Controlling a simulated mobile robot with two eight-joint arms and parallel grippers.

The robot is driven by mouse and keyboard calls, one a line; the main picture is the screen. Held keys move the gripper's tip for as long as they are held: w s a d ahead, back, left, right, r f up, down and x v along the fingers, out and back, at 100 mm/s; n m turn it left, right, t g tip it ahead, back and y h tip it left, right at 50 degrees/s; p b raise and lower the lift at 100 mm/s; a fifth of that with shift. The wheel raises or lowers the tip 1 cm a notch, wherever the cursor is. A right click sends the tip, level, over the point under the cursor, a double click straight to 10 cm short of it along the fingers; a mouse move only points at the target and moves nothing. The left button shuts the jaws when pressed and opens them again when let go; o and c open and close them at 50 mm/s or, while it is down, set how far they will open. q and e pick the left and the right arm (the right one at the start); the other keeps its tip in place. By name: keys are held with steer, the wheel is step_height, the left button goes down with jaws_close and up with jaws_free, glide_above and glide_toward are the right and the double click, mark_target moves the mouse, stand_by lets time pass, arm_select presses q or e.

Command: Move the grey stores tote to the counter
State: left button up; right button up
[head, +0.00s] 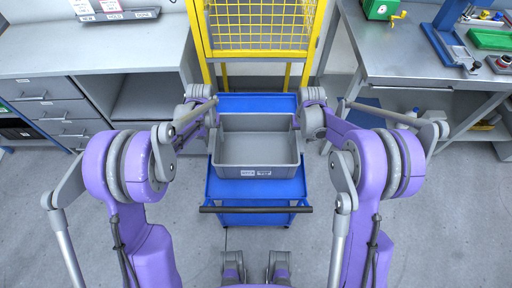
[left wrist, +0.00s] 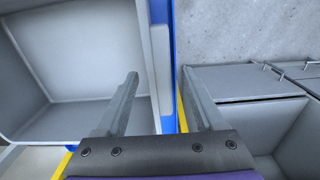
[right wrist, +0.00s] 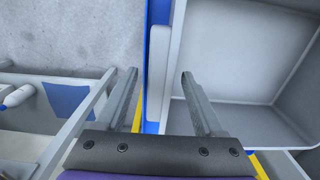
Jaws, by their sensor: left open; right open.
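The grey stores tote (head: 257,153) is an open, empty bin with labels on its front wall. It sits level on a blue cart (head: 228,188). My left gripper (head: 210,114) is at the tote's left side. In the left wrist view my left gripper (left wrist: 160,73) is open, one finger over the tote's inside (left wrist: 75,55) and one outside its side wall. My right gripper (head: 304,114) is at the tote's right side. In the right wrist view my right gripper (right wrist: 160,73) is open and likewise straddles the side wall of the tote (right wrist: 235,60). Contact cannot be told.
A grey counter (head: 95,52) with drawers stands at the left, a sign tray (head: 119,15) at its back. A steel workbench (head: 395,60) with tools and a green box (head: 381,9) stands at the right. A yellow mesh frame (head: 262,25) rises behind the cart. The cart's dark handle (head: 256,210) faces me.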

arm_select(q)
jaws_close()
arm_select(e)
jaws_close()
stand_by(1.1)
